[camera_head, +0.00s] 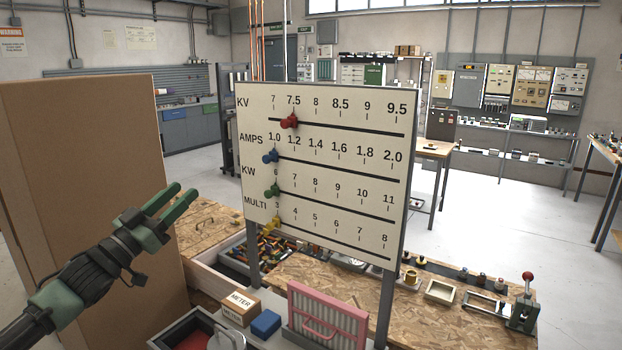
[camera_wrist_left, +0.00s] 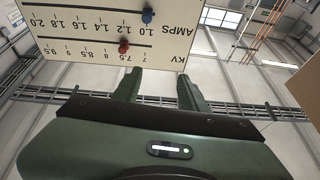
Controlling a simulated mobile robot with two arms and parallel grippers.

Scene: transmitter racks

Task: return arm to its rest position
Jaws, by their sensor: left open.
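My left gripper (camera_head: 168,205) comes in from the left in the head view, in front of a tall cardboard box and left of the slider board. Its two green fingers are apart with nothing between them. In the left wrist view the fingers (camera_wrist_left: 157,88) also show apart and empty, with the board upside down beyond them. The board (camera_head: 345,165) carries a red knob (camera_head: 289,121) near 7.5 on KV, a blue knob (camera_head: 270,156) near 1.0 on AMPS, a green knob (camera_head: 272,190) near 6 on KW and a yellow knob (camera_head: 271,224) near 3 on MULTI. The gripper touches none of them. My right gripper is not in view.
The cardboard box (camera_head: 70,170) stands close behind my left arm. Below the board are a wooden bench (camera_head: 440,325), a pink-framed filter (camera_head: 328,318), a small METER box (camera_head: 240,306), a blue box (camera_head: 265,323) and a red-handled lever (camera_head: 525,300). Open floor (camera_head: 500,220) lies at the right.

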